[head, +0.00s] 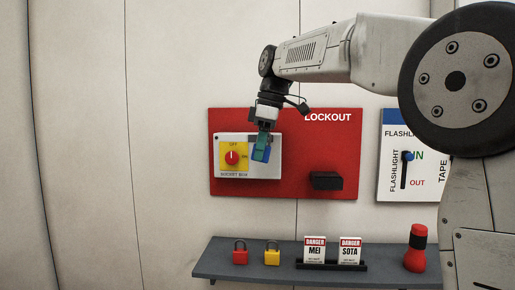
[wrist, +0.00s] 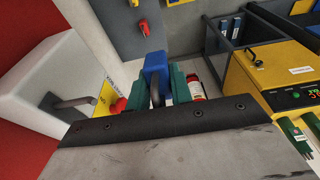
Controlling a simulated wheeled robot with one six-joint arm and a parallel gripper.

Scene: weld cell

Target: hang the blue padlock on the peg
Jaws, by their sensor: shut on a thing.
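The blue padlock (head: 267,154) is held between the green fingers of my gripper (head: 261,147), in front of the right part of the white socket box (head: 264,171). In the wrist view its blue body (wrist: 155,62) sticks out beyond the fingers (wrist: 157,85), and its grey shackle (wrist: 157,95) lies between them. I cannot make out the peg in the head view.
The socket box, with a red knob (head: 232,157), is on the red lockout board (head: 285,198), which also carries a black holder (head: 326,181). Below, a shelf (head: 225,263) bears a red padlock (head: 240,257), a yellow padlock (head: 272,257), danger tags (head: 314,250) and a flashlight (head: 415,250).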

